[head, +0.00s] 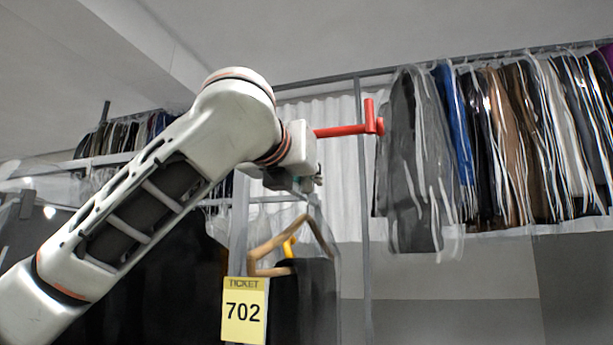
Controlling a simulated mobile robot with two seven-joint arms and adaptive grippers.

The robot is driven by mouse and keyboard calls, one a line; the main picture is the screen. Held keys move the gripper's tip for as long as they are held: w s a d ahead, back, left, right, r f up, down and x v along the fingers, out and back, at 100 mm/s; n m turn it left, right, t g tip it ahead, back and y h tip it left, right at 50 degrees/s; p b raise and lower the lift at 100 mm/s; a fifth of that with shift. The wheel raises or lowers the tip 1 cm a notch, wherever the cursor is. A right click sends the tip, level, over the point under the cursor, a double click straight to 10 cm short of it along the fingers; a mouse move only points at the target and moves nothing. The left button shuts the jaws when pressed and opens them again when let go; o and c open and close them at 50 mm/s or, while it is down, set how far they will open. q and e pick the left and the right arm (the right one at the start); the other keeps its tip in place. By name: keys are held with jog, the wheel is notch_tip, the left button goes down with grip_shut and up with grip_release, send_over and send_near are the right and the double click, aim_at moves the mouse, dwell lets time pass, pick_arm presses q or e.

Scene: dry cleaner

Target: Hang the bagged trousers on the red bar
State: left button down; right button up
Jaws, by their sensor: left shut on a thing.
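The red bar (340,131) sticks out near the middle of the head view, with an upturned end (370,116) at its right. My left arm comes in from the left, and its wrist covers the bar's left part. My left gripper (306,184) is partly hidden below the wrist. It is shut on the top of a wooden hanger (322,238), which hangs below the red bar in the picture. Dark trousers (306,300) in a clear bag hang from this hanger. A yellow ticket marked 702 (244,312) shows at their left. My right gripper is not in view.
A rail of bagged clothes (505,140) fills the right side, with a grey bagged garment (413,165) close to the bar's end. A thin upright post (363,230) stands right of the trousers. More clothes (125,137) hang at the back left.

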pick_arm(q)
jog(key=shift+f, duration=0.1)
dwell(0.8)
jog(key=c, duration=1.8)
grip_release()
jog(key=shift+f, duration=0.1)
jog(key=v, duration=1.2)
jog(key=shift+a, duration=0.1)
